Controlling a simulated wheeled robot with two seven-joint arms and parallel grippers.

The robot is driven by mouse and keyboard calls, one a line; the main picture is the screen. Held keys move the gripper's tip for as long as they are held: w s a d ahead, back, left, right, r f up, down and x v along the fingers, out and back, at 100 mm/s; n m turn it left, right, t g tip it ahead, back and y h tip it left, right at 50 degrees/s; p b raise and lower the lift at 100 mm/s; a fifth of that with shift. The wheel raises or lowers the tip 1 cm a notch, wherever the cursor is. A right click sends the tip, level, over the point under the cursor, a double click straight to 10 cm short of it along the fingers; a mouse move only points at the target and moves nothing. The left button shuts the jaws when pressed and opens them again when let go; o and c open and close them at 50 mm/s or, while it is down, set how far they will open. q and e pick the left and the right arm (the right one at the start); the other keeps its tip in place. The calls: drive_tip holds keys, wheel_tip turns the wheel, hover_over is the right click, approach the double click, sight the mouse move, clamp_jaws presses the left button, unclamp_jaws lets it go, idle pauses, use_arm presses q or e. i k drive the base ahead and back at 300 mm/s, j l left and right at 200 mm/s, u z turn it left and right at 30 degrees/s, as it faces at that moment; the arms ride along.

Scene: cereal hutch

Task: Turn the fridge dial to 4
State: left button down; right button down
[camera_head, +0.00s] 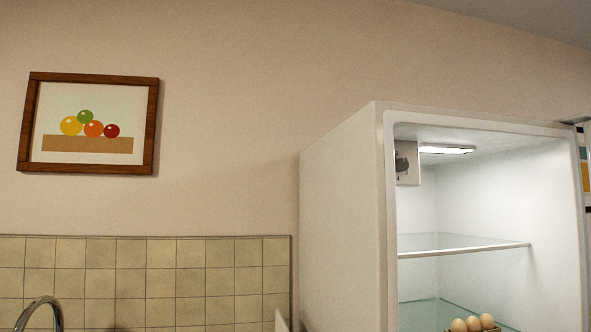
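The fridge (343,215) stands open on the right, with its lit white interior showing. The dial (402,164) is a dark grey knob on a small pale panel, high on the inner left wall. The fridge's front left edge partly covers the panel. Neither of my grippers is in view.
A glass shelf (460,248) crosses the fridge, with eggs (473,324) lower down. A tap (42,306) stands before the tiled wall (160,275); a framed picture (88,123) hangs above.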

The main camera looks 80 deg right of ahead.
sight(401, 164)
drive_tip(key=z, duration=3.2)
